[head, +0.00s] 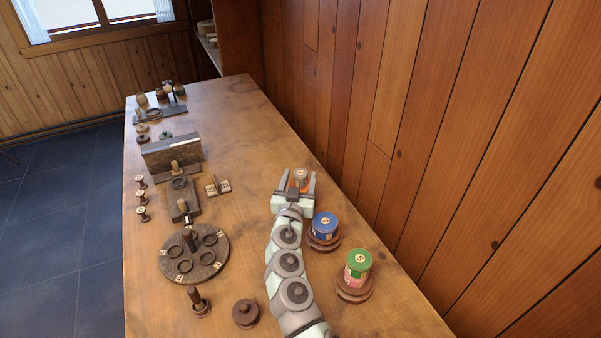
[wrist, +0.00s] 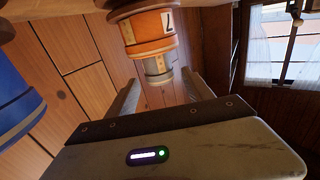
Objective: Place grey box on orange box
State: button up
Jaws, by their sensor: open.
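The grey box (head: 301,175) is a small grey cylinder with an orange mark on top. It sits upright on the wider orange box (head: 298,185), seemingly touching it. The wrist view looks upside down: the grey box (wrist: 158,68) shows below the orange box (wrist: 148,32), which carries a white label with a dark mark. My gripper (head: 297,180) is open, with one finger on each side of the grey box and a visible gap to it. In the wrist view the gripper (wrist: 160,77) also shows spread fingers. My arm hides part of the orange box's base.
A blue box (head: 325,223) stands on a wooden base close by. A green box (head: 359,259) sits on a pink one (head: 355,275) nearer the front. A round dark tray (head: 221,255) and spools lie left. The wood wall borders the right.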

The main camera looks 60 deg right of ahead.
aim_at(299, 177)
jog(key=shift+v, duration=1.55)
